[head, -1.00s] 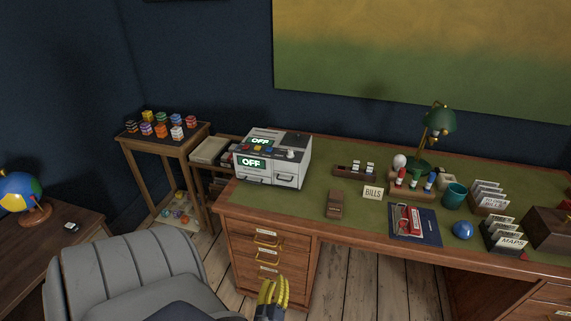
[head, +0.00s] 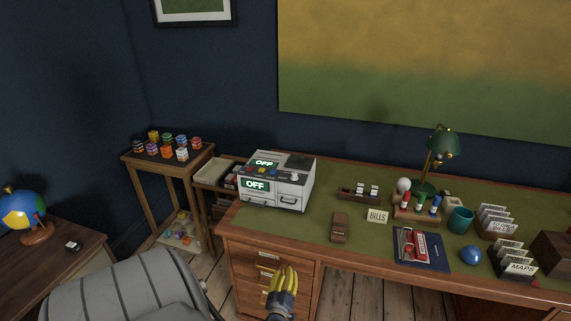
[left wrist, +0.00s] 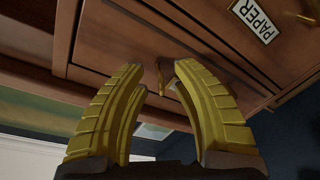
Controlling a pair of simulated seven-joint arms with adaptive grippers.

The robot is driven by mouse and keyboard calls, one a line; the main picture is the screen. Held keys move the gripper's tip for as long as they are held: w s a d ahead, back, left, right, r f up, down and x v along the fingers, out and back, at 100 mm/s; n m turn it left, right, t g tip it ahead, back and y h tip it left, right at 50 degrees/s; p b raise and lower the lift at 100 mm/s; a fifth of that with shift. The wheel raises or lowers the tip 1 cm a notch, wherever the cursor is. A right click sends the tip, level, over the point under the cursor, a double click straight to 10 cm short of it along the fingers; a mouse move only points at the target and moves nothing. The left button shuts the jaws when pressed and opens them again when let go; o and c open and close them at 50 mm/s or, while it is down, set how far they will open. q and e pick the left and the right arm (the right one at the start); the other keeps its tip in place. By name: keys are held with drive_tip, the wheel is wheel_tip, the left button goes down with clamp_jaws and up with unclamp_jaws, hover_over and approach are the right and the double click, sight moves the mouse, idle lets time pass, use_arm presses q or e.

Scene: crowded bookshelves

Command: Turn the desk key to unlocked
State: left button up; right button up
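The desk (head: 330,262) has a left stack of wooden drawers with small label plates and brass handles. My left gripper (head: 283,274) has yellow fingers and is in front of these drawers, hiding part of them. In the left wrist view the gripper (left wrist: 160,72) is open, its fingertips apart. A small thin brass piece (left wrist: 161,80), which looks like the key, shows between the fingertips against the wood front. I cannot tell whether a finger touches it. The lock's position cannot be read. My right gripper is not in view.
A drawer label reading PAPER (left wrist: 253,20) is near the fingers. A grey chair (head: 125,295) stands left of the gripper. On the desktop are a white device reading OFF (head: 285,190), a green lamp (head: 443,142) and a teal mug (head: 460,219).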

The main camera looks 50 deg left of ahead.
use_arm(q)
drive_tip(key=shift+w+a, duration=0.1)
idle(0.3)
clamp_jaws()
idle(0.4)
drive_tip(key=n, duration=0.5)
drive_tip(key=shift+r+n+h, duration=0.1)
drive_tip(key=shift+n+h, duration=0.2)
drive_tip(key=n, duration=0.5)
drive_tip(key=shift+r+h, duration=0.15)
drive_tip(key=shift+h, duration=0.25)
drive_tip(key=shift+n, duration=0.3)
